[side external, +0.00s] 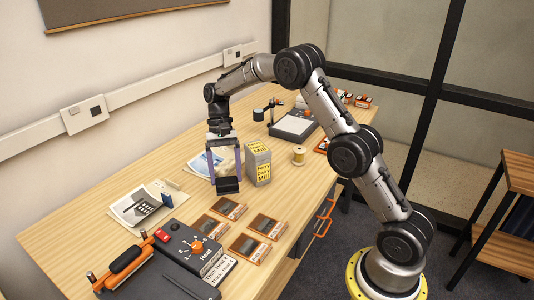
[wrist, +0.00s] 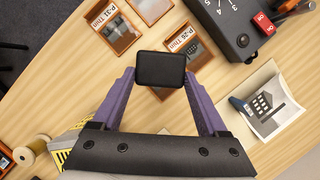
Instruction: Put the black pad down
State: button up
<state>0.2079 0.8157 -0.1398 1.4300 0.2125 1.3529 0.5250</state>
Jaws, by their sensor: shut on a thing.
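My gripper (side external: 228,184) points down over the middle of the wooden table (side external: 150,150). Its purple fingers are shut on a black pad (side external: 228,185), which spans the fingertips low near the tabletop. I cannot tell whether the pad touches the table. In the wrist view the pad (wrist: 161,69) is a dark rounded square between the two fingertips (wrist: 160,78). It partly covers an orange-framed tray (wrist: 188,45) there.
A grey and yellow box (side external: 258,163) stands just right of my gripper, with a thread spool (side external: 299,155) beyond. Several orange-framed trays (side external: 267,226) lie in front. A black device with an orange dial (side external: 190,250) and a photo sheet (side external: 138,206) are left.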

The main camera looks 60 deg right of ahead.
jog(key=d+r+m+t, duration=0.2)
jog(key=d+m, duration=0.4)
jog(key=d+r+m+t, duration=0.1)
jog(key=d+m+t, duration=0.1)
jog(key=d+m, duration=0.4)
jog(key=d+r+m+t, duration=0.2)
jog(key=d+m, duration=0.4)
jog(key=m, duration=0.1)
jog(key=shift+w+r+m+t+h, duration=0.2)
jog(key=shift+r+m+t+h, duration=0.1)
jog(key=shift+r+m, duration=0.1)
jog(key=s+d+f+m+t+h, duration=0.1)
jog(key=s+d+f+m+h, duration=0.1)
jog(key=s+d+m, duration=0.45)
jog(key=w+d+f, duration=0.6)
jog(key=w, duration=0.1)
jog(key=w+d+f, duration=0.3)
jog(key=w+f, duration=0.1)
jog(key=shift+w, duration=0.2)
jog(key=shift+d+f, duration=0.1)
jog(key=shift+f, duration=1.5)
jog(key=shift+f, duration=0.1)
